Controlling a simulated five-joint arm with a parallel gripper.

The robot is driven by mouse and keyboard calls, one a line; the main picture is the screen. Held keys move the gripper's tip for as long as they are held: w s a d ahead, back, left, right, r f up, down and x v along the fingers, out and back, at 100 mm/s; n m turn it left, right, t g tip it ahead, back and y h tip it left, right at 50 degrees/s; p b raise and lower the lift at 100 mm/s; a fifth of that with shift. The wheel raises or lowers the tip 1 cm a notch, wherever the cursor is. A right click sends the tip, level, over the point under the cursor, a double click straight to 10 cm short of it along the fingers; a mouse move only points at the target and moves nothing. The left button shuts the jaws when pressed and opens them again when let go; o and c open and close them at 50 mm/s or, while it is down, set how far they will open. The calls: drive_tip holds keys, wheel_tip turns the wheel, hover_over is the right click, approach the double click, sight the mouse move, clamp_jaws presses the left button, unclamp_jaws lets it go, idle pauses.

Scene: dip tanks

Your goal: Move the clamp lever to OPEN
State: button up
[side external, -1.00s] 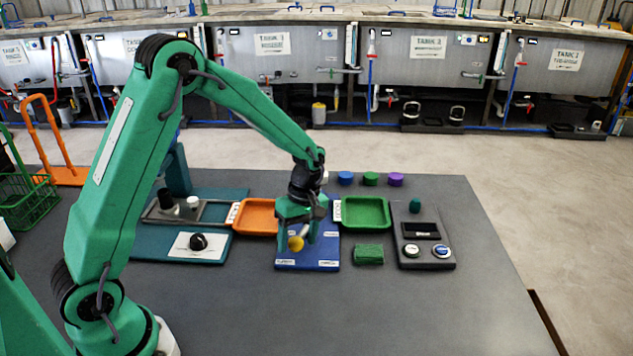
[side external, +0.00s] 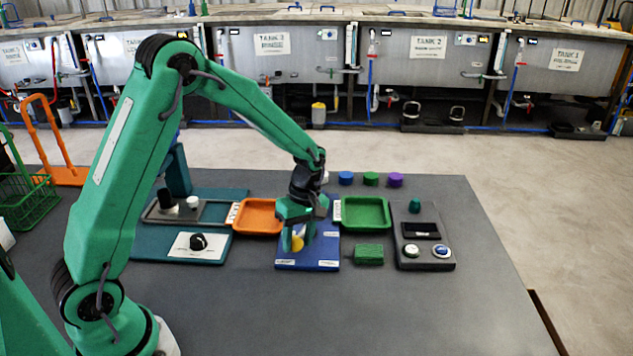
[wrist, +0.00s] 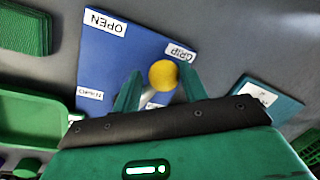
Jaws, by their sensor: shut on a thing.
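The clamp lever has a yellow round knob (side external: 297,243) on a pale shaft, seen in the side view and in the wrist view (wrist: 163,74). It rises from a blue plate (side external: 328,254) with white labels. In the wrist view the knob is near the GRIP label (wrist: 180,52). The OPEN label (wrist: 105,22) is at the plate's other corner, up and left of the knob. My gripper (side external: 298,241) points down with its fingers on either side of the lever, shut on it just below the knob. The lever's base is hidden by my gripper.
A green tray (side external: 343,225) and a green ribbed block (side external: 369,254) are right of the plate. An orange tray (side external: 238,219) and a teal dial panel (side external: 216,256) are left. A dark button box (side external: 441,264) stands further right. The table front is clear.

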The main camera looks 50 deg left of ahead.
drive_tip(key=shift+w+n, duration=0.25)
drive_tip(key=shift+n, duration=0.15)
drive_tip(key=shift+w+d+n, duration=0.55)
drive_tip(key=shift+d+n, duration=0.1)
drive_tip(key=shift+n, duration=0.55)
drive_tip(key=shift+w+d+n, duration=0.3)
drive_tip(key=shift+w+n, duration=0.1)
drive_tip(key=shift+n, duration=0.35)
drive_tip(key=shift+w+d+n, duration=0.3)
drive_tip(key=shift+w+n, duration=0.05)
drive_tip(key=shift+n, duration=0.4)
drive_tip(key=shift+r, duration=0.1)
drive_tip(key=o, duration=1.2)
drive_tip(key=shift+o, duration=0.7)
drive_tip(key=shift+s, duration=0.1)
drive_tip(key=shift+d, duration=0.1)
wheel_tip(320, 180, up, 8)
drive_tip(key=w, duration=0.1)
drive_tip(key=shift+w+f, duration=0.2)
